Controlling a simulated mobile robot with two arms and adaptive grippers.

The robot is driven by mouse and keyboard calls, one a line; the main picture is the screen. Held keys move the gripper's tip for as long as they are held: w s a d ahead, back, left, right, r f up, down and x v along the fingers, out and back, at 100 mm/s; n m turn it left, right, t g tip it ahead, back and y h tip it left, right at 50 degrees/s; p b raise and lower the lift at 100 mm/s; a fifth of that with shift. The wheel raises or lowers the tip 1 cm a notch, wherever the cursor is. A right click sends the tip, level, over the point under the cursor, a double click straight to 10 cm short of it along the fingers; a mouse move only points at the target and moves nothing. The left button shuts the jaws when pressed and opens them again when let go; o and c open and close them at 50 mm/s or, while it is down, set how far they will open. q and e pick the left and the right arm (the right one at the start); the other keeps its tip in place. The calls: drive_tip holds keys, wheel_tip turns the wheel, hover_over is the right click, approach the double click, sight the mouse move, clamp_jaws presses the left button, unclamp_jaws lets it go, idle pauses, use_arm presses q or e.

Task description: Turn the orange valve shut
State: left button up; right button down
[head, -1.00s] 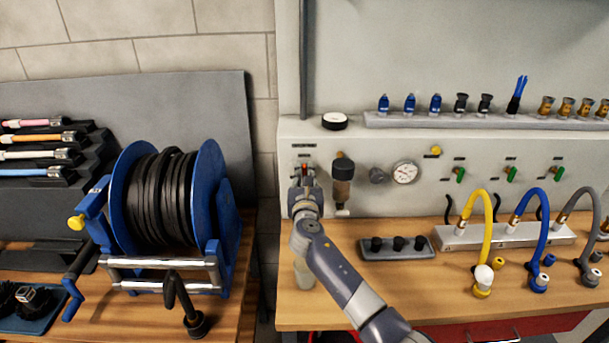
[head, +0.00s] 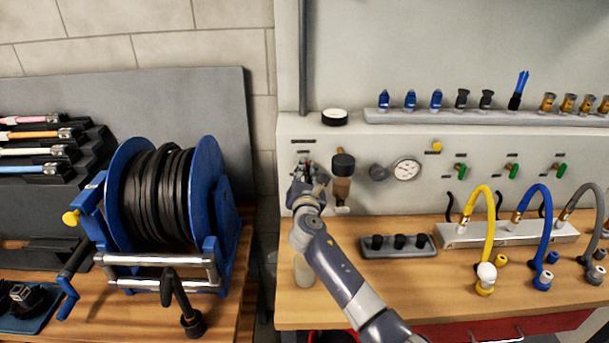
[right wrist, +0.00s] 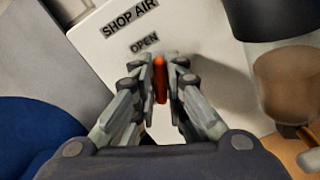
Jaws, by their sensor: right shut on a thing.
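The orange valve (right wrist: 160,84) shows in the right wrist view as a narrow orange handle between my fingers, below the labels "SHOP AIR" and "OPEN". My right gripper (right wrist: 160,75) is shut on it. In the head view my right gripper (head: 308,172) is at the left end of the pale panel, and hides most of the valve there. The fingers hide the valve's base in the wrist view. My left gripper is in neither current view.
A dark-topped filter bowl (head: 342,178) stands close to the right of my gripper, with a gauge (head: 406,169) farther right. A blue hose reel (head: 165,200) stands at the left. A tray with black fittings (head: 398,245) lies on the bench.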

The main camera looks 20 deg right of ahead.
drive_tip(key=shift+d+f+m+b, duration=0.15)
drive_tip(key=shift+m+b, duration=1.5)
drive_tip(key=shift+m, duration=1.55)
drive_tip(key=shift+f+m+b, duration=0.15)
drive_tip(key=shift+m+b, duration=1.5)
drive_tip(key=shift+m, duration=1.55)
drive_tip(key=c, duration=1.7)
unclamp_jaws()
drive_tip(key=shift+o, duration=0.2)
drive_tip(key=v, duration=1.2)
